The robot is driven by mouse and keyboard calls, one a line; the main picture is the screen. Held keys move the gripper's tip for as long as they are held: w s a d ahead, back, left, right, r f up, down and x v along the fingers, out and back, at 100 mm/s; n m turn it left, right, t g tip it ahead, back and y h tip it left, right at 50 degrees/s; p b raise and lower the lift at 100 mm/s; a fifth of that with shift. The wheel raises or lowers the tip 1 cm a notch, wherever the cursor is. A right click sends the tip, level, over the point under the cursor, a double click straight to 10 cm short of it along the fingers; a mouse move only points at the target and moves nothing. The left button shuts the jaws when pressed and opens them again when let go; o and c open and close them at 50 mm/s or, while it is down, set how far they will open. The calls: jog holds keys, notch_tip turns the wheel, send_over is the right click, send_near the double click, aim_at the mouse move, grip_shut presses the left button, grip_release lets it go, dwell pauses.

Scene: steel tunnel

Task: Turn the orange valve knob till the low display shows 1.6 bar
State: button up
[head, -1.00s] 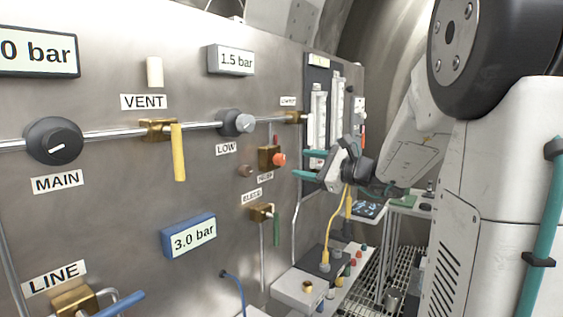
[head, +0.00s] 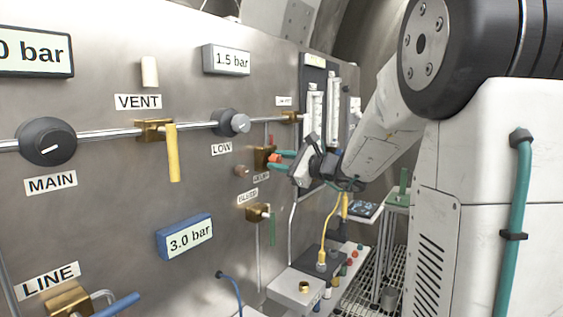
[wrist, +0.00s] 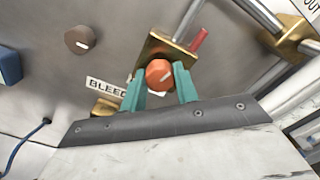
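The orange valve knob (head: 274,158) sits on a brass block on the steel panel. It also shows in the wrist view (wrist: 159,73) with a pale pointer mark on its face. My gripper (head: 279,160) has its two teal fingers on either side of the knob. In the wrist view the fingers (wrist: 160,80) lie close against its left and right edges, and no clear gap shows. The low display (head: 232,61) above the grey LOW knob (head: 232,122) reads 1.5 bar.
A blue-framed display (head: 186,238) reads 3.0 bar. The yellow VENT lever (head: 173,152), black MAIN knob (head: 48,141) and green-handled bleed valve (head: 257,212) are on the panel. A red pin (wrist: 199,39) stands beside the orange knob. Tables with small parts stand below right.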

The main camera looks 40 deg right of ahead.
jog(key=shift+m, duration=2.1)
jog(key=o, duration=1)
jog(key=shift+s+d, duration=0.1)
jog(key=v, duration=0.7)
jog(key=shift+s, duration=0.3)
jog(key=shift+d, duration=0.1)
